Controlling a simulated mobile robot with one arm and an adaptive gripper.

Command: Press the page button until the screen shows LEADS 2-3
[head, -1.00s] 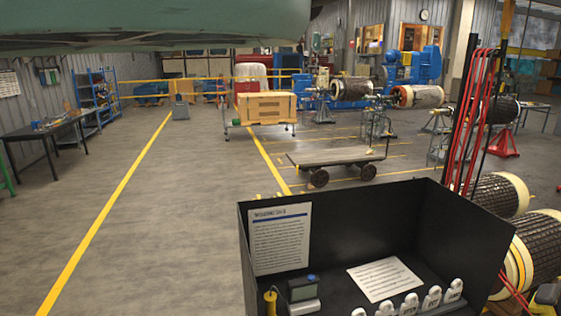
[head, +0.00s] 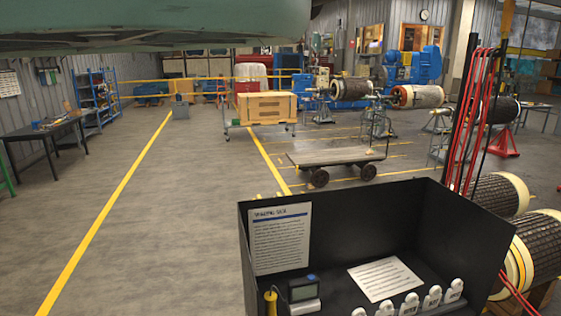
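A small device with a dark grey screen (head: 303,291) stands inside a black open box at the lower middle of the head view. It has a blue part on top and a pale base. I cannot read any text on its screen, and I cannot make out a page button. My gripper does not show in this view.
The black box (head: 375,215) has raised walls and holds a printed sheet (head: 386,279) and several white tagged pieces (head: 432,297). Another sheet (head: 280,238) is on its back wall. Red cables (head: 473,120) hang at right near rotors (head: 535,255).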

